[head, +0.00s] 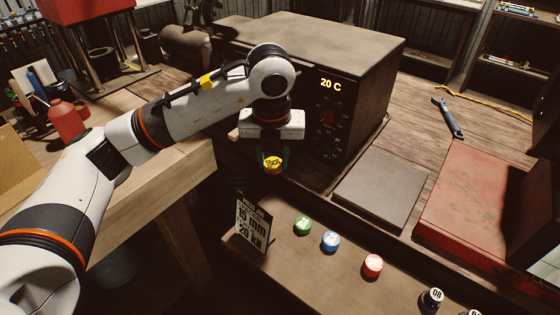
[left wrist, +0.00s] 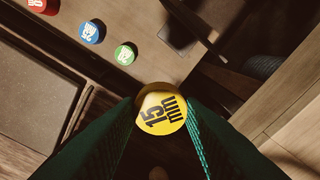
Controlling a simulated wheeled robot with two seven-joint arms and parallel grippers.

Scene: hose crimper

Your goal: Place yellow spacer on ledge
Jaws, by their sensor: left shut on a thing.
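The yellow spacer (head: 273,163) is held between the fingers of my left gripper (head: 273,158), in front of the dark box with the "20 C" display. In the left wrist view the yellow spacer (left wrist: 161,112) shows its top marked "15 mm", between the two dark green fingers (left wrist: 160,125). The spacer is in the air, left of the row of spacers on the ledge (head: 290,255). Green (head: 302,225), blue (head: 330,241) and red (head: 372,265) spacers stand on that ledge. My right gripper is not in view.
A sign (head: 254,222) reading "15 mm" and "20 kN" stands at the ledge's left end. Black pieces (head: 432,299) stand at its right. A grey plate (head: 380,188), a red box (head: 475,205) and a wrench (head: 448,118) lie on the bench. A dark gap lies left of the ledge.

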